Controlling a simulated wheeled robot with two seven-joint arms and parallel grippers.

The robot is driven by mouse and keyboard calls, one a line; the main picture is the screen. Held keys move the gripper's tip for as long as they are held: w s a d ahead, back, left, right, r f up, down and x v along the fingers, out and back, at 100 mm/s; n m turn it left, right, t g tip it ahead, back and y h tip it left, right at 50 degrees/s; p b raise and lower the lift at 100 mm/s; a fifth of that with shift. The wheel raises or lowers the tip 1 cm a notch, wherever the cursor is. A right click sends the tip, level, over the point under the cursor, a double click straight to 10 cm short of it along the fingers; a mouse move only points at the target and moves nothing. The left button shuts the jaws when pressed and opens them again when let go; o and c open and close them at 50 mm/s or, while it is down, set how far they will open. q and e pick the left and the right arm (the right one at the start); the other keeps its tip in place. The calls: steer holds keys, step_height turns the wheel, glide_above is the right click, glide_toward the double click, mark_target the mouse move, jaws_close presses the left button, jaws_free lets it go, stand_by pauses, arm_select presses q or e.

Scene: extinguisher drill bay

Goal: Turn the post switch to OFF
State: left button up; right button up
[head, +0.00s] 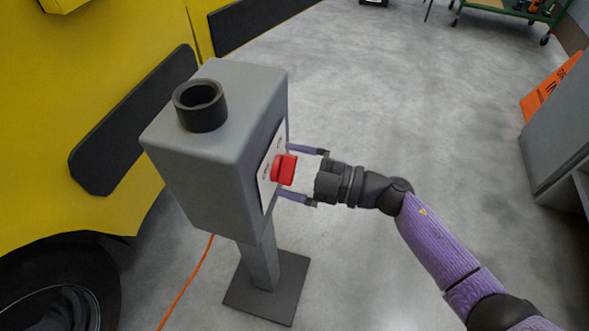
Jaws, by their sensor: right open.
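The post switch is a red knob (284,170) on a white plate (267,183) on the right-hand face of a grey box (222,150). The box stands on a post (259,266) with a dark base plate (268,287). My right gripper (284,172) comes in from the right with its two fingers open, one on the far side and one on the near side of the red knob. I cannot tell whether either finger touches it. The markings on the plate are too small to read, so the knob's setting is unclear. My left gripper is not in view.
A yellow vehicle (75,120) with a black wheel (60,295) stands close on the left. A black ring (200,105) sits on top of the box. An orange cable (188,283) runs along the floor. A grey cabinet (560,135) and an orange sign (548,87) are at the right. The middle floor is clear.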

steer(key=shift+c, duration=1)
steer(key=c, duration=0.9)
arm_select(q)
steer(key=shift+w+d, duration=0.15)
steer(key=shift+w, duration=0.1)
